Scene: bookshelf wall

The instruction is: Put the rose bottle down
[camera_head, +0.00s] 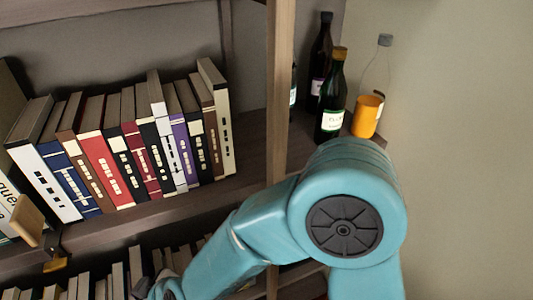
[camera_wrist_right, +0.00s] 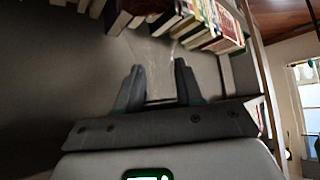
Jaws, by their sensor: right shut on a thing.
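My right gripper (camera_wrist_right: 158,80) shows in the right wrist view with its two dark fingers some way apart, shut on a faint, see-through glass shape, the rose bottle (camera_wrist_right: 152,54). The bottle's outline is hard to make out, and I cannot tell its tilt or whether it touches a surface. My left gripper is in neither view.
Books (camera_head: 120,150) fill the left of the shelf (camera_head: 255,150). Right of an upright post (camera_head: 279,90) stand a dark bottle (camera_head: 319,65), a green bottle (camera_head: 331,105) and a clear bottle with orange liquid (camera_head: 369,110). The lower shelf holds several books (camera_head: 100,280).

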